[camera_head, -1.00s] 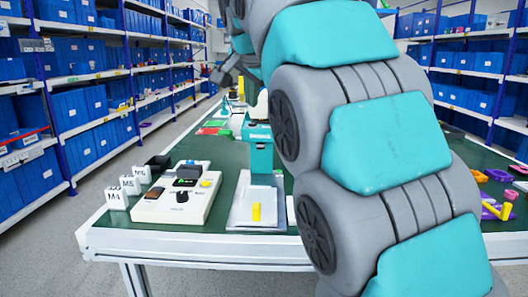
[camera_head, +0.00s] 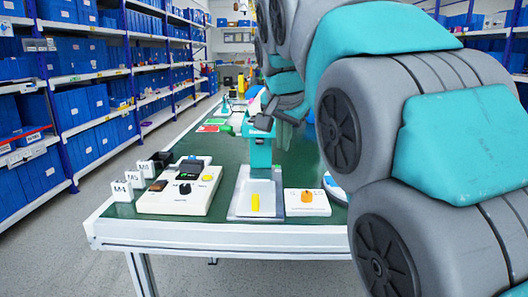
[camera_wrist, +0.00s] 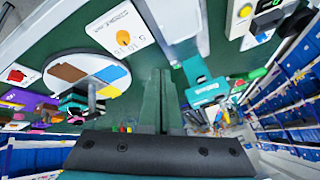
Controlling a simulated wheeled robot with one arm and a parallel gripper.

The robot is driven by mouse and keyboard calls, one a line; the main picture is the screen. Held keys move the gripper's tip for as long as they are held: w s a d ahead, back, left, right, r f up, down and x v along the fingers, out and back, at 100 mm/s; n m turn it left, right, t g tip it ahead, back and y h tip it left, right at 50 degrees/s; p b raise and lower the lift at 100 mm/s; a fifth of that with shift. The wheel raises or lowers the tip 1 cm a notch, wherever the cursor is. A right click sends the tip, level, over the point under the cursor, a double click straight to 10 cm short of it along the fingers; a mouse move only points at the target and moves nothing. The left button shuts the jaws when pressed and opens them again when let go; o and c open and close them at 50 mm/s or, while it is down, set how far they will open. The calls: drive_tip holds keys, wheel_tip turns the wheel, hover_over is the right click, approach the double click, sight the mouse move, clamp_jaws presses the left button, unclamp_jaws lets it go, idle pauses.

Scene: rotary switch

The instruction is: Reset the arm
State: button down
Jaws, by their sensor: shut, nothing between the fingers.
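My gripper (camera_wrist: 162,102) shows in the wrist view with its two long fingers together, shut and empty. In the head view my gripper (camera_head: 276,112) hangs over the green table, close to the top of the teal press in the picture; I cannot tell if they touch. The rotary switch (camera_head: 291,204), a white box with an orange knob, sits at the table's front edge, below and right of my gripper in the picture. In the wrist view the rotary switch (camera_wrist: 107,27) is at the upper left, clear of my fingers.
A teal press (camera_head: 258,155) stands on a light base beside the switch. A white control box (camera_head: 177,203) and several white labelled blocks stand to its left. A round disc with coloured sectors (camera_wrist: 64,73) shows in the wrist view. Blue-bin shelves (camera_head: 63,110) line the left aisle.

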drive_tip(key=s+d+f+n+g, duration=0.2)
drive_tip(key=s+d+f+g, duration=0.1)
drive_tip(key=s+f, duration=0.8)
drive_tip(key=s+d+f+n+g, duration=0.2)
drive_tip(key=s+d+f, duration=0.2)
drive_tip(key=s+f, duration=0.7)
drive_tip(key=s+d+f+n+g, duration=0.2)
drive_tip(key=s+d+f+g, duration=0.1)
drive_tip(key=s+f, duration=0.8)
drive_tip(key=s+d, duration=0.1)
drive_tip(key=s, duration=0.2)
drive_tip(key=shift+s+n+g, duration=0.15)
drive_tip(key=shift+n+g, duration=0.15)
